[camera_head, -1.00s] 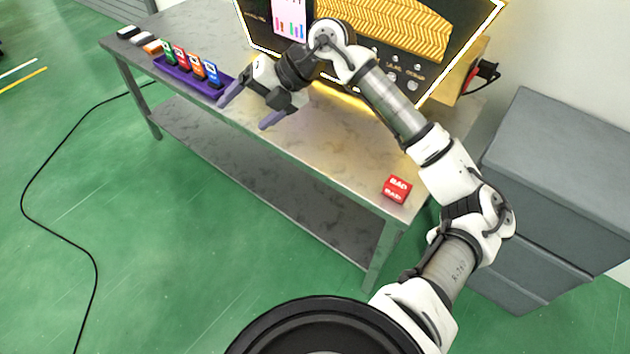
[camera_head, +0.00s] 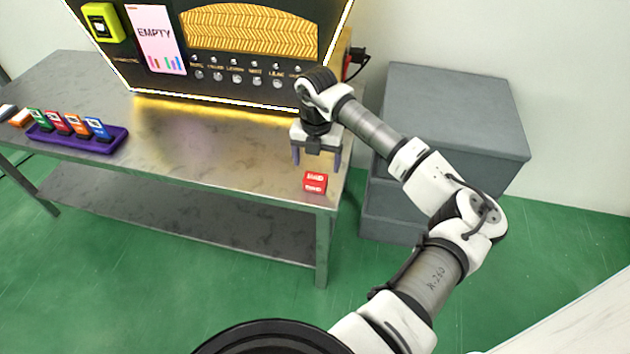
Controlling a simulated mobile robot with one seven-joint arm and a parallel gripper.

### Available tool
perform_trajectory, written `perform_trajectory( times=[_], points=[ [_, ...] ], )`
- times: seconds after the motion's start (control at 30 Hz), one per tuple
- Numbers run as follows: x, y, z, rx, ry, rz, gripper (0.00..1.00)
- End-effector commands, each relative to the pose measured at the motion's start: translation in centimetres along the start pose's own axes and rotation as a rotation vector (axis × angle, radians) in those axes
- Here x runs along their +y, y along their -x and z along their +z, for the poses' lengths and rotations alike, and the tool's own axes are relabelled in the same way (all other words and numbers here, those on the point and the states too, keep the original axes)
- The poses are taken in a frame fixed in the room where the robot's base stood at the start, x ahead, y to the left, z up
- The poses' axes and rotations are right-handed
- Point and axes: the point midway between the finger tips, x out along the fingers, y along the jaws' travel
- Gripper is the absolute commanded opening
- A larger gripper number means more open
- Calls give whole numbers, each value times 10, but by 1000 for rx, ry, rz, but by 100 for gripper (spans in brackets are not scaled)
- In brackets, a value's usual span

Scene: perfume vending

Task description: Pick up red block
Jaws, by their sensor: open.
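The red block (camera_head: 315,182) with white lettering sits on the metal table near its front right corner. My gripper (camera_head: 316,163) points downward with its two fingers spread, open and empty. In the picture it is just above and behind the block, with the fingertips near the block's upper edge. I cannot tell the exact height of the fingertips over the table.
The metal table (camera_head: 215,164) is clear around the block. A purple tray (camera_head: 78,143) with several coloured cards stands at the left. The black vending machine (camera_head: 160,85) stands at the back. Grey boxes (camera_head: 453,110) stand right of the table.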

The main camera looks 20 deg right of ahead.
Motion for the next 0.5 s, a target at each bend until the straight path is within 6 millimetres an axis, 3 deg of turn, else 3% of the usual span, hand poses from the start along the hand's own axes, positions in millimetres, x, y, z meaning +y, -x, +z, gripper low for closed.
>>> perform_trajectory(
  times=[0.17,0.5],
  points=[
    [0,-11,-2,1,1,2,80],
    [1,-55,-9,1,1,3,80]
  ],
)
